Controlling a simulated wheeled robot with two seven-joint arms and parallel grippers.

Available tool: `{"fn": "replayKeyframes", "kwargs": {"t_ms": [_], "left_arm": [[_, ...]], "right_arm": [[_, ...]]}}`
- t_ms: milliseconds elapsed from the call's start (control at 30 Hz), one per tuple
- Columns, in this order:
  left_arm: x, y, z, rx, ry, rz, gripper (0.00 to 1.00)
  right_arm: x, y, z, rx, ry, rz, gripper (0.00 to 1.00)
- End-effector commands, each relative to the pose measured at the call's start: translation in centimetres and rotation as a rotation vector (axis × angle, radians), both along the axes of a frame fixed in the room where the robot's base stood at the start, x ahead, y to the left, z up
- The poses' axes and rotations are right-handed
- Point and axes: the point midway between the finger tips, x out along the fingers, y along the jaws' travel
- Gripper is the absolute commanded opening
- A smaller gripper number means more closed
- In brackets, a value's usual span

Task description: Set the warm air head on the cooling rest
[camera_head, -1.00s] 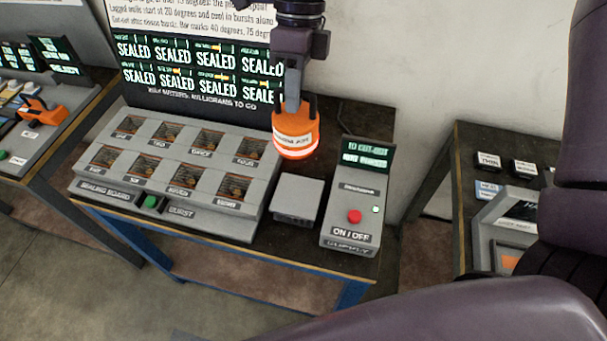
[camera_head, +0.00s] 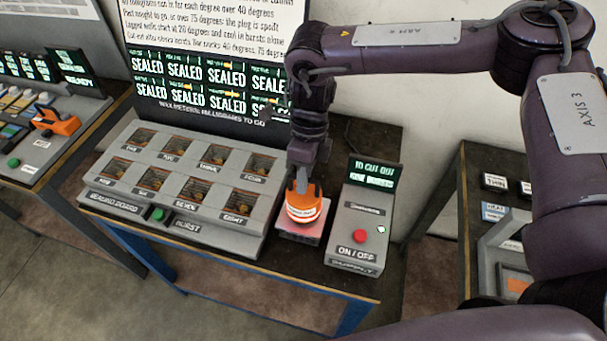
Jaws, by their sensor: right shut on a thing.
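The warm air head (camera_head: 303,207) is an orange piece with a white label band and a glowing lower rim. My right gripper (camera_head: 302,183) is shut on its top and holds it upright. The cooling rest (camera_head: 302,235) is a small grey block between the sealing board and the on/off box. The head is right over the rest and hides most of its top. The visible top of the rest has a reddish glow. I cannot tell whether the head touches it. My left gripper is not in view.
The sealing board (camera_head: 170,215) with several wells and a green button stands to the left. The on/off box (camera_head: 360,220) with a red button stands close on the right. A screen (camera_head: 205,80) reading SEALED is behind. Another bench stands at far right.

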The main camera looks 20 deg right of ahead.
Motion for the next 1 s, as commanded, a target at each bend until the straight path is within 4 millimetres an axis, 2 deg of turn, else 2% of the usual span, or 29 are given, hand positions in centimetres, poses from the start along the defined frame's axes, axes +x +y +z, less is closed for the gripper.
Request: {"fn": "replayKeyframes", "kwargs": {"t_ms": [400, 433, 567, 833, 1000], "left_arm": [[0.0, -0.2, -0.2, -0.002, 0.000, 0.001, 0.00], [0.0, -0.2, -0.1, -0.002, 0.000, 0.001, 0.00], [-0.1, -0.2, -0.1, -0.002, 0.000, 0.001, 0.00], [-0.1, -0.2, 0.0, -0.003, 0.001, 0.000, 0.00], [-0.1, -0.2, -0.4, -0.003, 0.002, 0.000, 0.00]], "right_arm": [[0.1, 0.1, -0.6, 0.002, -0.001, 0.000, 0.00], [0.0, 0.0, -0.6, 0.001, -0.001, 0.001, 0.14], [0.0, 0.0, -0.5, 0.001, -0.001, 0.001, 0.31], [0.0, 0.0, -0.5, 0.001, -0.001, 0.001, 0.32], [0.4, -0.1, 0.6, 0.000, -0.004, 0.000, 0.32]]}}
